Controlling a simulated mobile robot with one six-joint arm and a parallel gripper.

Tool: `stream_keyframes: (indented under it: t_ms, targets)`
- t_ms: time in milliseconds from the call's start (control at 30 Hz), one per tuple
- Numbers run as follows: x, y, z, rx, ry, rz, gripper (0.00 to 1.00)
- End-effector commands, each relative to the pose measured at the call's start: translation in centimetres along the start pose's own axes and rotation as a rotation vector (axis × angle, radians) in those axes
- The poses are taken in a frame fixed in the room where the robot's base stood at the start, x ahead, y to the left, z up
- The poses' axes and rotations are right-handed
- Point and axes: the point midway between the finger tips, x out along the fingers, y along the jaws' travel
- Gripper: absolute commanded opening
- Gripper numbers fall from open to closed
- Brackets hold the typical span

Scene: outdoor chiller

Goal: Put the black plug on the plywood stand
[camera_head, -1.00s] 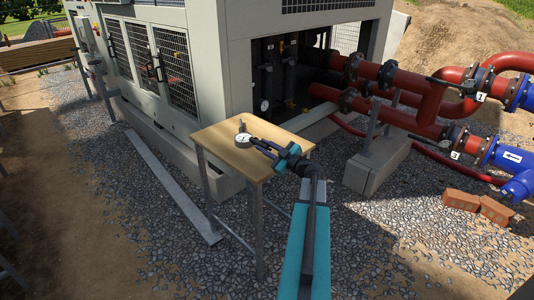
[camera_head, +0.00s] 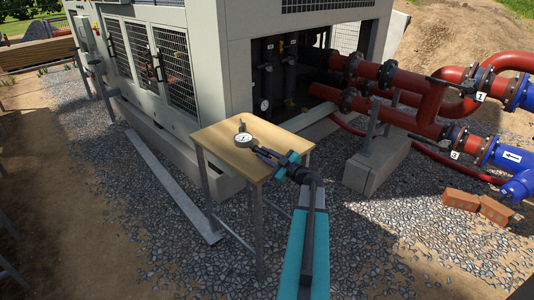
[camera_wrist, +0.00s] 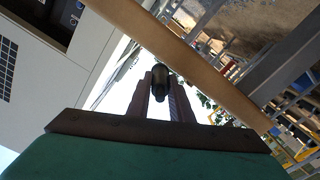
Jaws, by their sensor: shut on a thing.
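The plywood stand (camera_head: 222,133) is a small table with a light wooden top and grey metal legs, in front of the chiller. In the wrist view its top shows nearly edge-on as a brown diagonal band (camera_wrist: 205,75). My gripper (camera_head: 262,154) is at the stand's right side, low over the top's near right part. In the wrist view my gripper's fingers (camera_wrist: 162,100) are shut on the black plug (camera_wrist: 160,78), a dark rounded piece. The plug is too small to make out in the head view. I cannot tell whether it touches the wood.
The chiller cabinet (camera_head: 180,65) stands close behind. Red pipes (camera_head: 405,85) and bricks (camera_head: 478,206) are to the right. The front left of the stand top is clear.

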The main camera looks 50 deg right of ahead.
Motion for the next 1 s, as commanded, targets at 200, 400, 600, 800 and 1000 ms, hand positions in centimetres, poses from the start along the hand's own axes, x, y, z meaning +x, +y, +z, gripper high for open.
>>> stream_keyframes:
  t_ms: [200,400,600,800,1000]
  targets:
    - [0.02,-0.21,0.37,0.000,0.000,0.000,0.00]
    - [0.03,-0.39,0.68,-0.001,0.001,0.000,0.00]
    - [0.03,-0.41,0.68,-0.001,0.001,0.000,0.33]
    - [0.04,-0.41,0.68,-0.001,0.001,0.000,0.38]
    - [0.04,-0.37,0.57,-0.001,0.001,0.000,0.38]
